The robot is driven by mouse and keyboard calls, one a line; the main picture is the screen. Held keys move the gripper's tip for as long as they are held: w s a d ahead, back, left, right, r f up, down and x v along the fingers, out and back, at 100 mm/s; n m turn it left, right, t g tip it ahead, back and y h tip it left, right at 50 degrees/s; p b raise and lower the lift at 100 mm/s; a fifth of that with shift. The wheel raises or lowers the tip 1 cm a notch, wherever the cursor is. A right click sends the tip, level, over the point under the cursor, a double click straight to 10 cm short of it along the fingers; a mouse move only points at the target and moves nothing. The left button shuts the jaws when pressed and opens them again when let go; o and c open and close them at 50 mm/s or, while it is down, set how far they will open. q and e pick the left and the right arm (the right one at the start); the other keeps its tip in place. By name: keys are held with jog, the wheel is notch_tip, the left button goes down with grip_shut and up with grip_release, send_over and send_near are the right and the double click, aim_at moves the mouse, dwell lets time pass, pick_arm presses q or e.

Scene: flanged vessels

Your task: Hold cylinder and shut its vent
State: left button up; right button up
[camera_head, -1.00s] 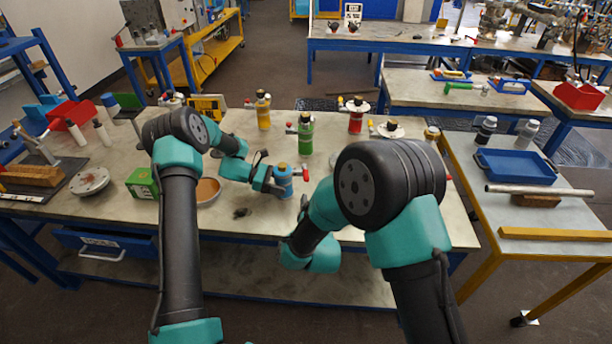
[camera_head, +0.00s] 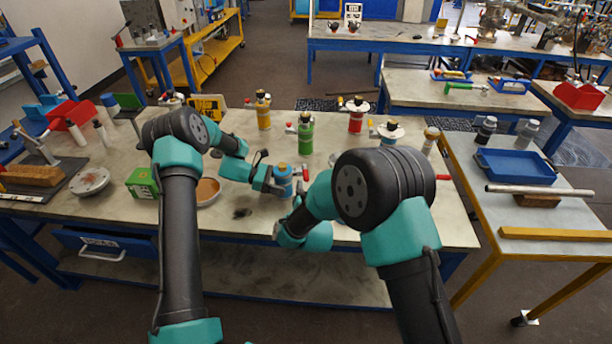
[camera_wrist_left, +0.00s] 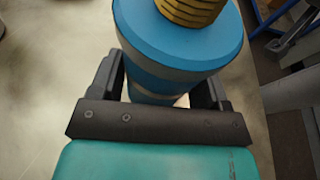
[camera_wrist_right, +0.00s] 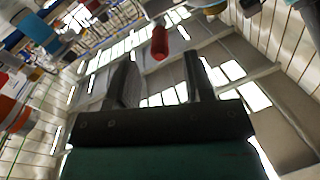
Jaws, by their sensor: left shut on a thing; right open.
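The blue cylinder (camera_head: 283,178) with a brass-coloured top stands on the main bench. My left gripper (camera_head: 270,182) is shut around its body; the left wrist view shows the blue cylinder (camera_wrist_left: 185,45) between the two fingers. A red vent handle (camera_head: 306,179) sticks out from the cylinder's right side. My right gripper (camera_wrist_right: 158,75) is open and empty. In the right wrist view a red handle end (camera_wrist_right: 160,42) shows beyond and between its fingertips, apart from them. In the head view the right fingers are mostly hidden near the arm's wrist.
A green cylinder (camera_head: 305,135), a yellow one (camera_head: 263,112) and a red one (camera_head: 356,116) stand behind. A tan bowl (camera_head: 207,190) and a green box (camera_head: 143,183) are at left. The front bench strip is clear.

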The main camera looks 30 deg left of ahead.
aim_at(307, 181)
jog(key=x, duration=0.6)
jog(key=shift+d, duration=0.1)
jog(key=shift+c, duration=0.5)
grip_shut()
